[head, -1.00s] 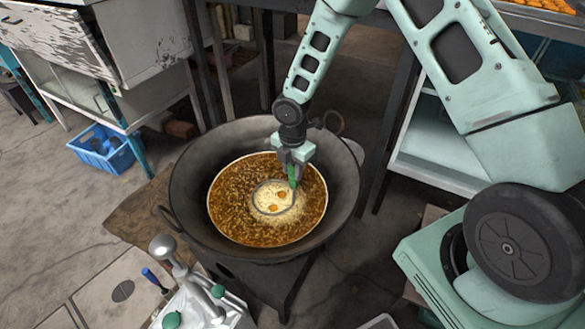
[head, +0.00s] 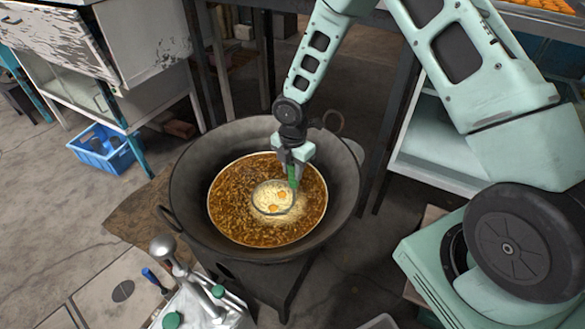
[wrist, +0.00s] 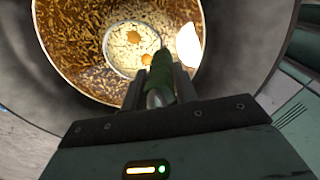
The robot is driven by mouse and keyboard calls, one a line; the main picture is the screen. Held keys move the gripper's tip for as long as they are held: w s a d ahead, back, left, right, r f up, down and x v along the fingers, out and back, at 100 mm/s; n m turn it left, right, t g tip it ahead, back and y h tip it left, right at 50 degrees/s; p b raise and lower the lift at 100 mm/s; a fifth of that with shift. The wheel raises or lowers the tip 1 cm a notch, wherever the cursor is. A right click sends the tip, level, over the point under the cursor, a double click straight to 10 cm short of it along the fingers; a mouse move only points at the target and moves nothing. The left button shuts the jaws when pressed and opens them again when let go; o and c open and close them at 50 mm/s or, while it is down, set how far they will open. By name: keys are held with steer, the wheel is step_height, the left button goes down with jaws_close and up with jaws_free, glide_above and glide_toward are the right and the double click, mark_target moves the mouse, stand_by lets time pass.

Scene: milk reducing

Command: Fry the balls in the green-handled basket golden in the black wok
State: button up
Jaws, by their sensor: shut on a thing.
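The black wok (head: 190,200) stands in the middle of the head view and holds brown, bubbling oil (head: 232,215). My gripper (head: 292,170) is over the wok, shut on the green handle (wrist: 161,78) of the basket. The round wire basket (head: 256,205) sits in the oil, amid pale foam. Two orange-golden balls (head: 274,209) show in it; they also show in the wrist view (wrist: 134,37). The jaws hide part of the handle.
A blue crate (head: 104,150) stands on the floor at left. A white container with metal pump-like parts (head: 195,305) is at the bottom front. Shelves (head: 430,150) stand right of the wok. A tray of orange items (head: 545,8) is at top right.

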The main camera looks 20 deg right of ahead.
step_height(320, 180, up, 19)
steer(key=p, duration=1.7)
stand_by(1.4)
step_height(320, 180, up, 4)
steer(key=p, duration=0.3)
steer(key=shift+p, duration=0.3)
steer(key=shift+s, duration=0.1)
